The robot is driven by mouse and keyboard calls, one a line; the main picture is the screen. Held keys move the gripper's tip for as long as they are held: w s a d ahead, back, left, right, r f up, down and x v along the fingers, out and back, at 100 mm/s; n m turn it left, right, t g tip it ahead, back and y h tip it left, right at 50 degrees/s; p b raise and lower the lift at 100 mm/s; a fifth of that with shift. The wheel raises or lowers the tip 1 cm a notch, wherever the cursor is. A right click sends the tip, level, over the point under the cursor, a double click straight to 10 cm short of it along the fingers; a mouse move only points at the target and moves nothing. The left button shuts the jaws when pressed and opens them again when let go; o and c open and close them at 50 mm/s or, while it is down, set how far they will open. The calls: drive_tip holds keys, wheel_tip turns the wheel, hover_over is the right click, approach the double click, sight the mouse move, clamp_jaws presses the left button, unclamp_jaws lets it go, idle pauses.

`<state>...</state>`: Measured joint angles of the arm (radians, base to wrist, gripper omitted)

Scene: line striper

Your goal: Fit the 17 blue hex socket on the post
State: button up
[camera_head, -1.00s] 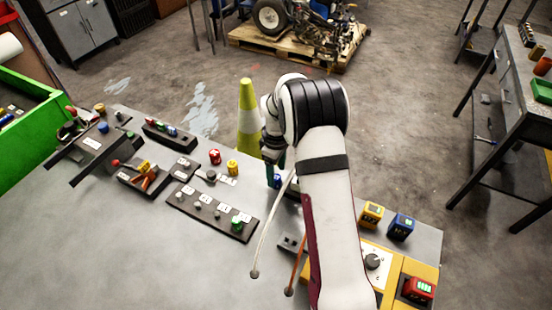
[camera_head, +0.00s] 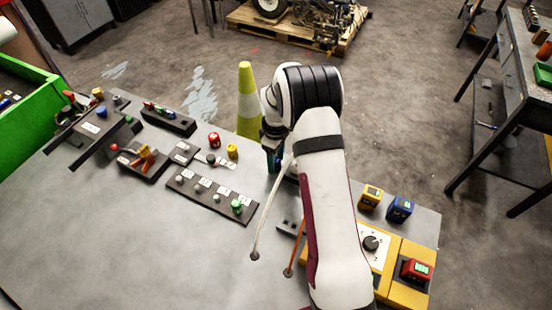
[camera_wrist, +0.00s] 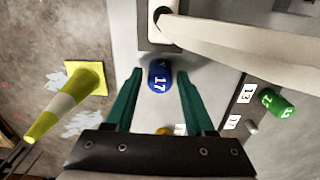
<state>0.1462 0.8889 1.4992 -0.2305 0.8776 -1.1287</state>
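The blue hex socket (camera_wrist: 159,76), marked 17, stands on the bench between the fingertips in the wrist view. My gripper (camera_wrist: 160,80) is open, with one green finger on each side of the socket and a gap on both sides. I cannot tell how far down the fingers reach around it. In the head view my gripper (camera_head: 273,160) hides the socket. The dark rail (camera_head: 206,200) with small posts and white number labels lies left of the gripper. In the wrist view a 17 label (camera_wrist: 232,122) lies near a bare grey post (camera_wrist: 251,126).
A green socket (camera_head: 237,205) sits at the rail's near end. Red (camera_head: 214,140) and yellow (camera_head: 232,151) sockets stand behind the rail. Yellow and blue boxes stand to the right of my arm. A cone (camera_head: 246,100) stands beyond the bench. The bench's front left is clear.

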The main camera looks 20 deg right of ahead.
clamp_jaws()
drive_tip(key=shift+r, duration=0.25)
drive_tip(key=shift+r, duration=0.35)
drive_tip(key=shift+r, duration=0.1)
drive_tip(key=shift+r, duration=1.8)
